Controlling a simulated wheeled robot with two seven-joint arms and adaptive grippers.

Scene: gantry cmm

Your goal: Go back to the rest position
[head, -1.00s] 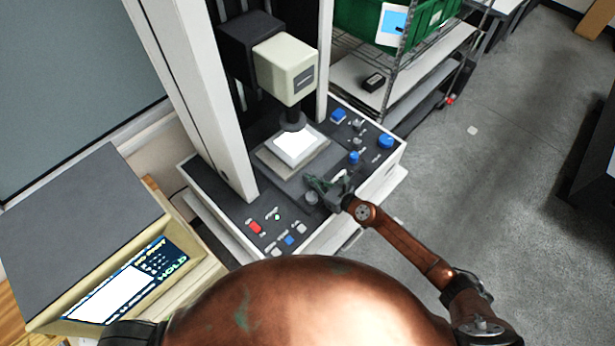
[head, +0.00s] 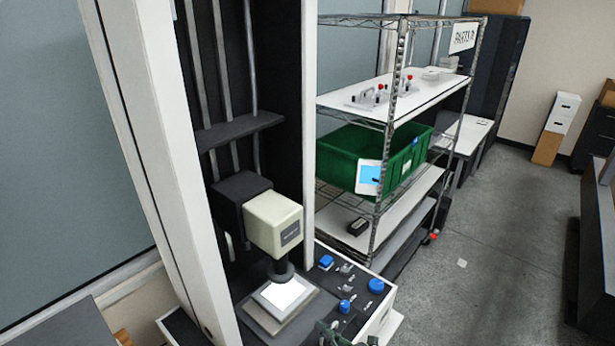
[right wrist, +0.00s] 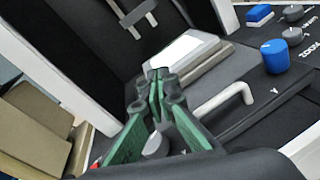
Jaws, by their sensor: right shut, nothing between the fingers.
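My right gripper (right wrist: 158,88) is shut and empty in the right wrist view, its green fingers together above the dark console of the measuring machine (right wrist: 240,85). In the head view only the top of the right gripper (head: 328,330) shows at the bottom edge, in front of the machine's base. The measuring machine (head: 155,150) has white columns, a cream probe head (head: 273,222) and a bright plate (head: 283,293) under it. My left gripper is not in view.
A wire shelf (head: 398,90) right of the machine holds a green bin (head: 345,160) and a small black box (head: 357,226). In the wrist view a blue knob (right wrist: 275,57) and a white handle (right wrist: 225,105) stand close to the fingers. Grey floor (head: 490,250) is open at right.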

